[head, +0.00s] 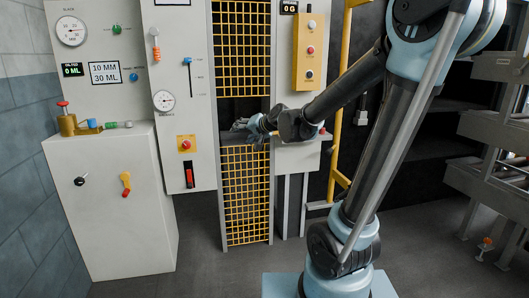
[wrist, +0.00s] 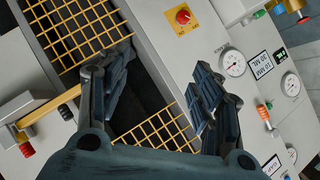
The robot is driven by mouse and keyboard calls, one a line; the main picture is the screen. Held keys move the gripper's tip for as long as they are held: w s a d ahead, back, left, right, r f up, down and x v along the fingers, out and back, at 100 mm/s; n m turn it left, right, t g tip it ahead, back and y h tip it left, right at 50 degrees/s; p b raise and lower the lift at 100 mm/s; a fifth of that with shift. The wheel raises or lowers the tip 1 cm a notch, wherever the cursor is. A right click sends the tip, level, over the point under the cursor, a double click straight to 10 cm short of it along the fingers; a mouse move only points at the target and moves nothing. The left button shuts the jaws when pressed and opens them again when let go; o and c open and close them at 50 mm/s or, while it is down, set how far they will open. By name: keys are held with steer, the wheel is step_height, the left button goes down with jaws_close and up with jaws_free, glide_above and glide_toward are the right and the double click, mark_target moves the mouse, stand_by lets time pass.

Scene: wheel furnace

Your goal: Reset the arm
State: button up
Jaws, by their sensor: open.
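My gripper (head: 245,126) is at the end of my outstretched arm, at the dark opening between the upper yellow mesh gate (head: 243,50) and the lower yellow mesh gate (head: 246,190). In the wrist view my gripper (wrist: 160,78) has its two dark fingers spread wide apart with nothing between them. Both gates and the dark gap show tilted behind the fingers. The head view shows the gripper small, so I cannot tell whether it touches the frame.
A white cabinet with a slack gauge (head: 70,31) and a brass valve (head: 68,122) stands left. A yellow button box (head: 309,52) and yellow rail (head: 341,100) are right. Grey racks (head: 490,135) stand far right. Floor in front is clear.

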steer(key=s+d+f+g+h, duration=0.2)
steer(key=s+d+f, duration=0.4)
steer(key=s+d, duration=0.3)
steer(key=s+d+f+n+g+h, duration=0.1)
steer(key=s+d+f+g+h, duration=0.2)
steer(key=s+d+f, duration=0.3)
steer(key=s+d+f+g+h, duration=0.2)
steer(key=s+d+f, duration=0.4)
steer(key=s+d, duration=0.6)
steer(key=s+h, duration=0.1)
steer(key=s, duration=0.2)
steer(key=shift+s+d+f+n+g+h, duration=0.2)
steer(key=shift+s+f+n+g+h, duration=0.05)
steer(key=shift+s+n+g+h, duration=0.1)
steer(key=shift+w, duration=0.1)
steer(key=shift+w+f, duration=0.2)
steer(key=shift+w, duration=0.15)
